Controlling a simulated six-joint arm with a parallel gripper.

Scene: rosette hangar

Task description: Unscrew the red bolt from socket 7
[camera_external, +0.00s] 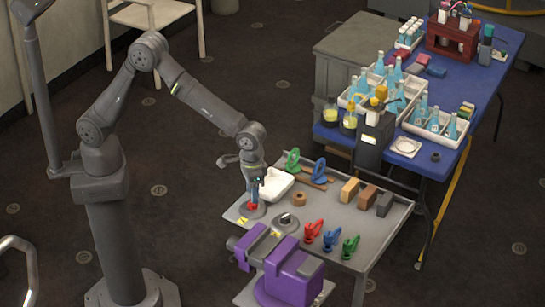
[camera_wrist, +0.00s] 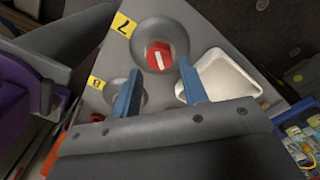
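The red bolt (camera_wrist: 160,55) sits in the grey round socket 7 (camera_wrist: 176,27), beside a yellow label marked 7 (camera_wrist: 123,25). A pale line crosses the bolt's head. In the external view the red bolt (camera_external: 252,206) is at the tray table's left corner, directly below my gripper (camera_external: 255,191). In the wrist view my gripper (camera_wrist: 160,82) has its two blue fingers spread apart with nothing between them. The bolt shows just beyond the fingertips, in line with the gap. I cannot tell the exact height between fingertips and bolt.
Socket 8 (camera_external: 286,224) is close by, with its yellow label (camera_wrist: 96,83). A white dish (camera_wrist: 218,78) lies right of socket 7. A purple vise (camera_external: 290,270) stands in front. Rings, blocks and coloured clamps occupy the rest of the grey table (camera_external: 395,222).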

